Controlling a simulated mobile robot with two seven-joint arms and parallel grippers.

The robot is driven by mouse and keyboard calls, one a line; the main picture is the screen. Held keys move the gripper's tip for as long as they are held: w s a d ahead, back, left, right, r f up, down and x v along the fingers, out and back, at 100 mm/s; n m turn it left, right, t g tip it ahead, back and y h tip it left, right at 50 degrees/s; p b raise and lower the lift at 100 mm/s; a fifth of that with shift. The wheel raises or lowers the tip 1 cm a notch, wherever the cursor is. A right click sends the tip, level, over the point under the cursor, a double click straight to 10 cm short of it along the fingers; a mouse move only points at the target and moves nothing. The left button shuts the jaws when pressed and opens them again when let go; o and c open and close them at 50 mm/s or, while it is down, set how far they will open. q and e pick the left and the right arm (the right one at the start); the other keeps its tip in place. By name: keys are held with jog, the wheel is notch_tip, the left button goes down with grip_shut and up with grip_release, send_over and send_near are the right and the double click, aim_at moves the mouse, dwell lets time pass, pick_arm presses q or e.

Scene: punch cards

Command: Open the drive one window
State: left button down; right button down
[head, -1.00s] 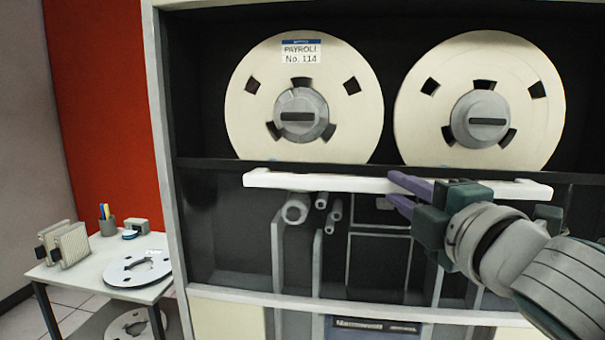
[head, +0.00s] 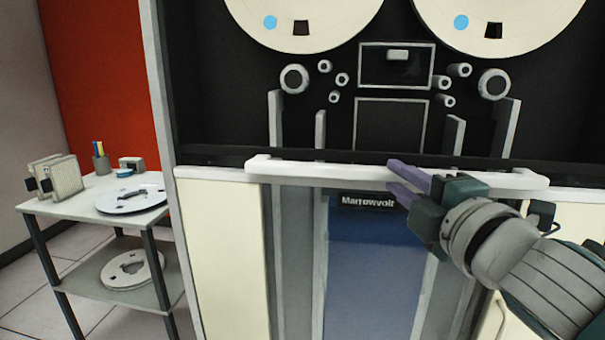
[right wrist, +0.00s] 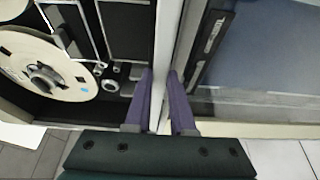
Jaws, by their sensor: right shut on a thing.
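The drive's window has a long white handle bar (head: 320,170), which lies level across the lower part of the drive front in the head view. A dark frame edge (head: 225,155) runs just behind it. My right gripper (head: 396,175) is shut on this handle, right of its middle. In the right wrist view its purple fingers (right wrist: 160,78) straddle the white bar. Above the bar the drive's rollers (head: 294,78) and cream reels (head: 305,12) show with no pane edge across them. My left gripper is not in view.
A small side table (head: 72,207) stands left of the drive, with a loose reel (head: 133,200), card-like blocks (head: 63,178) and a pen cup (head: 101,163) on it. Another reel (head: 130,268) lies on its lower shelf. Cream panels (head: 215,250) flank the lower bay.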

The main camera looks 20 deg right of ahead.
jog(key=c, duration=0.8)
grip_release()
jog(key=shift+o, duration=0.2)
jog(key=s+a+b, duration=0.1)
jog(key=s, duration=0.8)
jog(key=shift+s+a, duration=0.3)
jog(key=shift+s, duration=0.1)
